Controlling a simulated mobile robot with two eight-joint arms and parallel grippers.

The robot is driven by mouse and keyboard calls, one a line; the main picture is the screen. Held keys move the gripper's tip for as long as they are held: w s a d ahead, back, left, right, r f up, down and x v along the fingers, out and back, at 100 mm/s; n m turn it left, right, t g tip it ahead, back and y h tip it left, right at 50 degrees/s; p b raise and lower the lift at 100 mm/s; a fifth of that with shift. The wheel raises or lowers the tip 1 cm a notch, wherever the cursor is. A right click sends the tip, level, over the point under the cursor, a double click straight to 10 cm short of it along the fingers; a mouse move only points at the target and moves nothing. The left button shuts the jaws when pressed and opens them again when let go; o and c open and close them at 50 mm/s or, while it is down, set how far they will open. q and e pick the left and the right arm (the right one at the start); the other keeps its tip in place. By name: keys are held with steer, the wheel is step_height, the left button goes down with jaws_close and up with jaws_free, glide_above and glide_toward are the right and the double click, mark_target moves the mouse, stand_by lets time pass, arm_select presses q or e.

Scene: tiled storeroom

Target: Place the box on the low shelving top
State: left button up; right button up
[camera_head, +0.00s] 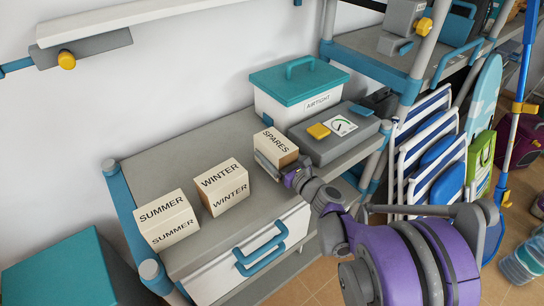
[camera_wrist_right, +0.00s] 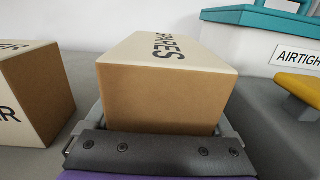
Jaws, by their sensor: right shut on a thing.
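The box marked SPARES (camera_head: 282,151) is cream on top with a brown side. It is upright at the low shelving top (camera_head: 135,170), between the WINTER box (camera_head: 221,188) and the grey scale (camera_head: 325,145). My right gripper (camera_head: 268,166) is shut on it from the front. In the right wrist view the SPARES box (camera_wrist_right: 158,100) sits between the two fingers. I cannot tell whether its underside touches the shelving top. My left gripper is not in view.
A SUMMER box (camera_head: 165,218) stands at the left of the shelving top. A white AIRTIGHT bin (camera_head: 285,108) with a teal lid stands behind the scale. Folded striped chairs (camera_head: 425,150) lean at the right. The back left of the top is clear.

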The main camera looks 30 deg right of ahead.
steer(key=shift+f, duration=0.5)
steer(key=shift+f, duration=0.2)
steer(key=o, duration=1.4)
steer(key=shift+o, duration=0.2)
steer(key=shift+r, duration=0.1)
steer(key=shift+r, duration=0.2)
steer(key=s, duration=0.8)
steer(key=s+d, duration=0.1)
steer(key=s, duration=0.3)
steer(key=shift+f+p, duration=0.3)
